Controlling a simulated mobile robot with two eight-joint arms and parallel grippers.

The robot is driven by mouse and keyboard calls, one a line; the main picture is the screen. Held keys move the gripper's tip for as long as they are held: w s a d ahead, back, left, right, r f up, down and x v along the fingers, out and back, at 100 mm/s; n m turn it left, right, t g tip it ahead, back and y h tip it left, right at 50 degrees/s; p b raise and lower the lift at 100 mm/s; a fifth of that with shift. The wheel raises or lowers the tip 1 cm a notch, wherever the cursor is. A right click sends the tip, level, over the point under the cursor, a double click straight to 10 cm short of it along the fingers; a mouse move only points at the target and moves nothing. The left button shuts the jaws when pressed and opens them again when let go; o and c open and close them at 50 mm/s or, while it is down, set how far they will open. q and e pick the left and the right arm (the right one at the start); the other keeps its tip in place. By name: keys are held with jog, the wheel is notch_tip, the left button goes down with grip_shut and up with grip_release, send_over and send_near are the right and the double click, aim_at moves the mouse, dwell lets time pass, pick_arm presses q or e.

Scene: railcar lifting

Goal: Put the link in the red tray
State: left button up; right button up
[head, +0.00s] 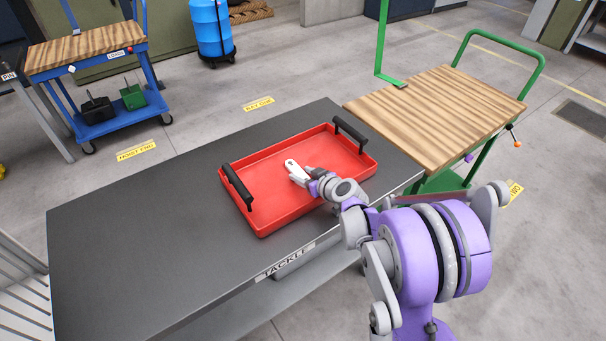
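The red tray (268,221) lies on the dark table, with a black handle at each end. My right gripper (307,174) reaches in from the right and is over the inside of the tray. A small pale grey link (292,166) with a hole near its end shows at the fingertips, and the gripper appears shut on it. The link is within the tray's outline; I cannot tell whether it touches the tray floor. The fingers partly hide the link. My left gripper is not in view.
The dark table (130,235), labelled TACKLE, is bare left of the tray. A green cart with a wooden top (440,115) stands close at its right. A blue cart (88,48) and a blue barrel (211,28) stand farther back on open floor.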

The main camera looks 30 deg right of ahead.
jog(key=shift+o, duration=0.6)
jog(key=shift+r, duration=0.3)
jog(key=p+v, duration=0.1)
jog(key=v, duration=1)
jog(key=shift+s+d+r, duration=0.1)
jog(key=shift+s+d, duration=0.05)
jog(key=shift+s, duration=0.25)
jog(key=s+a, duration=0.1)
jog(key=a, duration=0.1)
jog(key=s+a+g+y, duration=0.1)
jog(key=a, duration=0.2)
jog(key=s+a+g, duration=0.1)
jog(key=a, duration=0.2)
jog(key=shift+s+f, duration=0.15)
jog(key=shift+f, duration=0.2)
jog(key=s+a+f+g+h, duration=0.1)
jog(key=s+a+g, duration=0.2)
jog(key=s, duration=0.6)
jog(key=s+a+f+g, duration=0.2)
jog(key=s+a, duration=0.3)
jog(key=s, duration=0.3)
jog(key=shift+s+a+m+g+h, duration=0.35)
jog(key=shift+a+m+g+h, duration=0.05)
jog(key=shift+f, duration=0.1)
